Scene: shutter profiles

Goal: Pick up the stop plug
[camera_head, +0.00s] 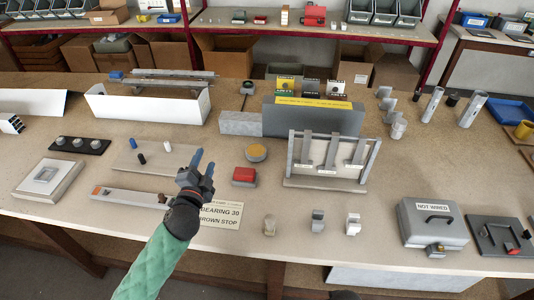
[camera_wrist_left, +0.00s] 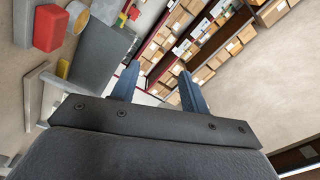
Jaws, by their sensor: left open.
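Three small pegs stand on a flat beige board left of centre in the head view: a blue peg (camera_head: 133,142), a black peg (camera_head: 142,158) and a white peg (camera_head: 168,146). Which of them, if any, is the stop plug I cannot tell. A printed card (camera_head: 222,214) reads "BEARING 30" and "BROWN STOP", partly covered by my arm. My left gripper (camera_head: 202,163) is open and empty, above the table to the right of the pegs. Its two blue fingers (camera_wrist_left: 158,85) stand apart in the left wrist view, with nothing between them. My right gripper is not in view.
A long pale rail (camera_head: 130,196) lies in front of the board. A red block (camera_head: 243,175) and a yellow-topped disc (camera_head: 256,152) are right of the gripper. A grey upright frame (camera_head: 330,184) and a grey "NOT WIRED" box (camera_head: 433,222) stand further right.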

